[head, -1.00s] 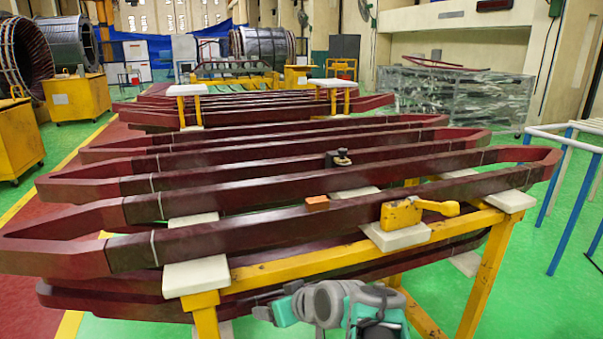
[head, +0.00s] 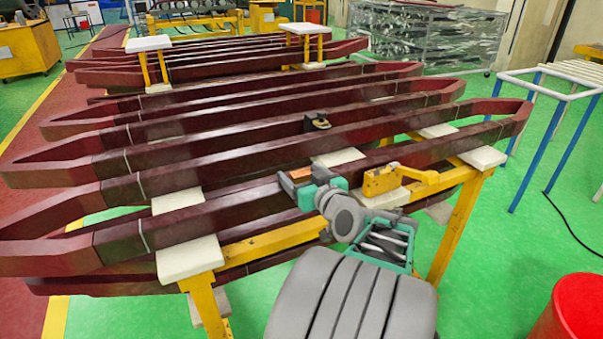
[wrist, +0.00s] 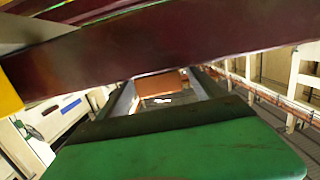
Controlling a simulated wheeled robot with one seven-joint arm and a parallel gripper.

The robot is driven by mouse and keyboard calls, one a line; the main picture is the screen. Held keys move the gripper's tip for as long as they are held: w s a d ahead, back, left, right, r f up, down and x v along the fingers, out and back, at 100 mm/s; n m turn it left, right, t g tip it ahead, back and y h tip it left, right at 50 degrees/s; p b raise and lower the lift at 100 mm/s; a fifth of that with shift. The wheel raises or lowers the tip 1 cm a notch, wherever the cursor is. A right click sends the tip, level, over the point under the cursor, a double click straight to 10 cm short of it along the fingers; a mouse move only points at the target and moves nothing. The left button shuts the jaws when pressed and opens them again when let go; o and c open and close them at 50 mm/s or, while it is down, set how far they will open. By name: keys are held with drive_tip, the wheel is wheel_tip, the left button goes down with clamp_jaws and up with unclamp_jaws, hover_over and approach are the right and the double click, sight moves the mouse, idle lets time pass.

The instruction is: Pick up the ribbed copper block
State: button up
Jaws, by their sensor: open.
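The copper block (head: 299,173) is small and orange-brown. In the head view it shows at my gripper's fingers, over the near dark red bar, and is partly hidden by them. My gripper (head: 303,181) is open, at the near side of that bar. In the wrist view the copper block (wrist: 160,84) shows beyond the green gripper body, in the gap between the two fingers (wrist: 165,97). I cannot tell whether the fingers touch it. Its ribs are too small to make out.
Long dark red bars (head: 240,160) lie side by side on white pads (head: 190,259) over a yellow frame (head: 452,230). A yellow tool (head: 385,180) sits right of my gripper. A small dark object (head: 317,122) lies farther back. A red bin (head: 572,315) stands at the lower right.

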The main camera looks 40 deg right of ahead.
drive_tip(key=shift+c, duration=0.4)
clamp_jaws()
idle(0.4)
